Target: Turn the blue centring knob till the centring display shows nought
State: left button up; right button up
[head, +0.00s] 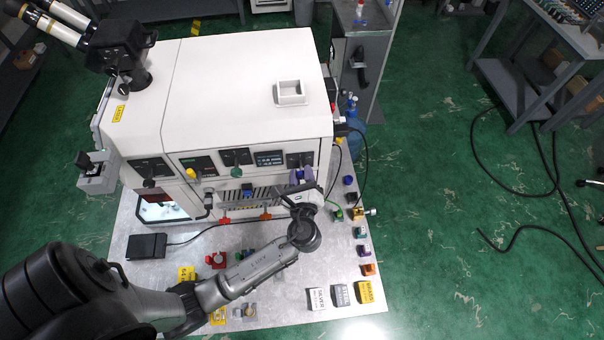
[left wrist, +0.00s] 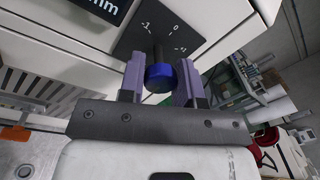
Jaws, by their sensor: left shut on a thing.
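The blue centring knob (left wrist: 160,78) stands out from a dark dial plate (left wrist: 163,40) marked -1, 0 and +1 in the left wrist view. My left gripper (left wrist: 161,82) has one purple finger on each side of the knob and is shut on it. In the head view my left gripper (head: 302,178) is at the right end of the machine's front panel, and the knob is hard to make out there. A lit display (head: 270,158) sits left of the dial plate, its digits too small to read. Only the end of it, with "mm", shows in the left wrist view (left wrist: 104,6).
The white machine (head: 240,75) carries other knobs, including a yellow one (head: 190,173) and a green one (head: 236,172). Several small coloured parts and labelled blocks (head: 340,295) stand on the metal base plate (head: 330,255). A black cable hangs just right of the gripper.

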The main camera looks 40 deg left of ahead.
pick_arm(q)
jog(key=shift+f+n+b, duration=0.2)
jog(key=shift+n+b, duration=0.7)
jog(key=n+b, duration=0.3)
jog(key=shift+n, duration=0.3)
jog(key=n+b, duration=0.2)
jog(key=shift+n+y+b, duration=0.3)
jog(key=shift+n+b, duration=0.1)
jog(key=shift+r+n+b, duration=0.2)
jog(key=shift+n+b, duration=0.5)
jog(key=shift+n, duration=0.1)
jog(key=o, duration=0.9)
